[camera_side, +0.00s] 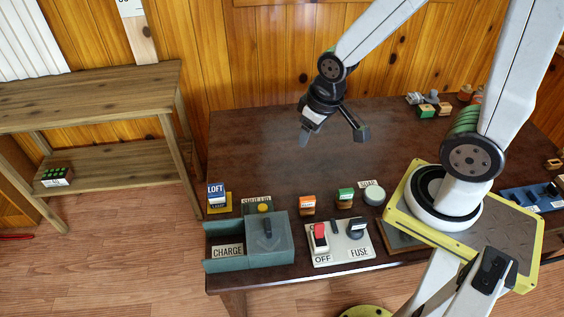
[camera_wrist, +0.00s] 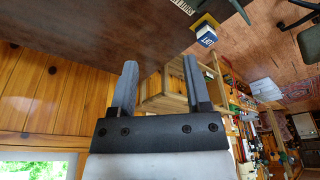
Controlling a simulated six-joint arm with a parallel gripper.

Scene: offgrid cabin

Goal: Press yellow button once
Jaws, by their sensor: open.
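The yellow button (camera_side: 263,208) is a small round cap on a dark box at the table's front left. It sits just behind the grey-green CHARGE bin, and a white label partly too small to read stands behind it. My gripper (camera_side: 333,135) is in the air over the back middle of the table, behind and to the right of the button and well apart from it. Its two fingers are spread with nothing between them. The wrist view also shows the open gripper (camera_wrist: 159,75). I cannot make out the yellow button there.
The CHARGE bin (camera_side: 282,249), a red OFF switch (camera_side: 321,238) and a black FUSE knob (camera_side: 356,230) line the front edge. A LOFT block (camera_side: 216,194), an orange block (camera_side: 307,205) and a green block (camera_side: 345,195) stand nearby. The table's middle (camera_side: 255,145) is clear.

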